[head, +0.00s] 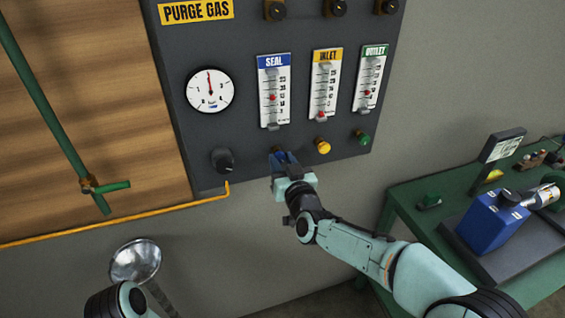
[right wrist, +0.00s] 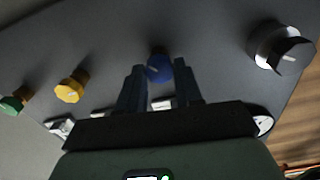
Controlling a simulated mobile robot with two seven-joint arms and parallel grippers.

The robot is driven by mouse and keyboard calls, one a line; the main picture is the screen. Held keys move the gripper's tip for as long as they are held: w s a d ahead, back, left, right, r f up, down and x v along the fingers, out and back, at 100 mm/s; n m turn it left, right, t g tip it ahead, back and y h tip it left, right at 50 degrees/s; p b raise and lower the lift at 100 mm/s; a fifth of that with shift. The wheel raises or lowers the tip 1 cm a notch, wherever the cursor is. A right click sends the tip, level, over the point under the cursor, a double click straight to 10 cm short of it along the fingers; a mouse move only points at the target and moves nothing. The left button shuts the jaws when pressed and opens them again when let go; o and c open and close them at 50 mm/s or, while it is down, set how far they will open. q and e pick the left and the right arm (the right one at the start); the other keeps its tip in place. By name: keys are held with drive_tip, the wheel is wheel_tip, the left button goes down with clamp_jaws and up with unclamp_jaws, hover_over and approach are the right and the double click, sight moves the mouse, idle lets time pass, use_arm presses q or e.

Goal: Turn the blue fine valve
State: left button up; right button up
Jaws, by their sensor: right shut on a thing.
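The blue fine valve (right wrist: 160,68) is a small round knob on the dark panel, below the SEAL flowmeter (head: 273,91). My right gripper (head: 281,158) is at the lower edge of the panel, with its fingers on either side of the blue knob. In the right wrist view, the two fingers of my right gripper (right wrist: 160,85) are shut on the knob. In the head view the gripper hides most of the knob. Part of my left arm (head: 116,300) shows at the bottom left; its gripper cannot be seen.
The yellow knob (head: 323,147) and green knob (head: 362,137) sit to the right of the blue one. A black knob (head: 222,160) is to the left, below a round gauge (head: 210,90). A green bench (head: 405,205) with a blue device (head: 492,222) stands at the right.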

drive_tip(key=shift+f+m+b, duration=0.15)
drive_tip(key=shift+m+b, duration=0.55)
drive_tip(key=shift+b, duration=0.05)
drive_tip(key=m+b, duration=0.5)
drive_tip(key=m, duration=0.1)
drive_tip(key=shift+m+b, duration=0.3)
drive_tip(key=shift+b, duration=0.05)
use_arm(q)
wheel_tip(320, 180, down, 8)
drive_tip(key=b, duration=0.1)
drive_tip(key=shift+s+b, duration=0.15)
drive_tip(key=shift+b, duration=0.2)
use_arm(e)
drive_tip(key=shift+m, duration=1.7)
use_arm(q)
drive_tip(key=shift+f+t, duration=0.2)
drive_tip(key=shift+t, duration=0.1)
use_arm(e)
drive_tip(key=o, duration=1)
drive_tip(key=shift+o, duration=0.2)
